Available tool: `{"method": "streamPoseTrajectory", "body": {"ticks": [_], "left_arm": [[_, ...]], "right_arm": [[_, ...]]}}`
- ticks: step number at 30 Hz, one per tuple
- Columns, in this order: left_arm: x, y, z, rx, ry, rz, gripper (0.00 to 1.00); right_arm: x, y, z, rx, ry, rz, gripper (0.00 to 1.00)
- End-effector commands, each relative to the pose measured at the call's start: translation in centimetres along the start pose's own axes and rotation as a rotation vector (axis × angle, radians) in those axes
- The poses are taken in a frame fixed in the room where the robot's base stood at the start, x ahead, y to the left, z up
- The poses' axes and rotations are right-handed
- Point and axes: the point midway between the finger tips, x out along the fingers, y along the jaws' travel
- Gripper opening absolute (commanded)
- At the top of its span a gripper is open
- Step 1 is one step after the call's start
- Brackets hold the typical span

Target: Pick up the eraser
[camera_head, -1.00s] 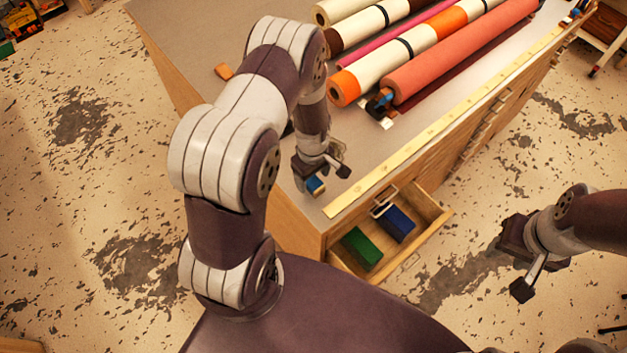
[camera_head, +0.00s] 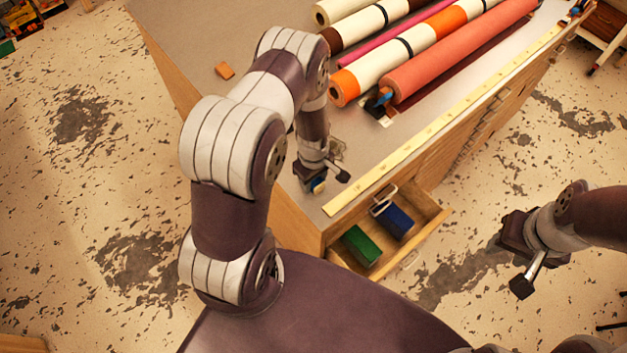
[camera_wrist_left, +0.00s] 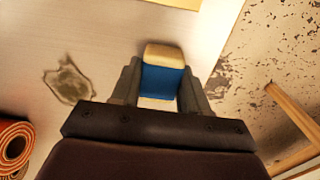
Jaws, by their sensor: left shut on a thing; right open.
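The eraser, a small block with a cream top and a blue body (camera_wrist_left: 163,78), sits between the fingers of my left gripper (camera_wrist_left: 160,88) in the left wrist view. My left gripper (camera_head: 318,178) is shut on it at the near left corner of the cabinet top in the head view, where only a bit of the eraser (camera_head: 319,187) shows. Whether it still touches the surface is not clear. My right gripper (camera_head: 520,262) is open and empty over the floor, right of the cabinet.
An open drawer (camera_head: 428,222) below the edge holds a green block (camera_head: 361,245) and a blue block (camera_head: 399,222). A yellow ruler strip (camera_head: 440,123) runs along the cabinet top (camera_head: 190,42). Several rolls (camera_head: 455,55) lie behind.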

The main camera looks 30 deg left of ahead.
Motion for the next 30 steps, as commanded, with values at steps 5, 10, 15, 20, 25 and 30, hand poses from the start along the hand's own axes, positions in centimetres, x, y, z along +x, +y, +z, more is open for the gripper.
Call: {"method": "streamPoseTrajectory", "body": {"ticks": [5, 10, 15, 20, 25, 30], "left_arm": [[-2.4, 0.1, -0.1, 0.0, 0.003, 0.004, 0.08], [-4.9, 1.4, 3.0, 0.007, 0.001, 0.003, 0.08], [-7.2, 2.9, 6.7, 0.007, 0.001, 0.004, 0.08], [-9.2, 4.1, 9.5, 0.005, 0.001, 0.003, 0.08], [-10.2, 4.5, 10.7, 0.001, 0.0, 0.0, 0.08], [-10.4, 4.5, 10.8, -0.001, 0.0, -0.001, 0.08]], "right_arm": [[1.5, 0.0, 0.2, 0.0, 0.0, 0.0, 0.43], [2.9, 0.0, 0.3, 0.0, 0.0, 0.0, 0.43], [4.3, 0.0, 0.5, 0.0, 0.0, 0.0, 0.43], [5.1, 0.0, 0.6, 0.0, 0.0, 0.0, 0.43], [5.3, 0.0, 0.6, 0.0, 0.0, 0.0, 0.43], [5.3, 0.0, 0.6, 0.0, 0.0, 0.0, 0.43]]}}
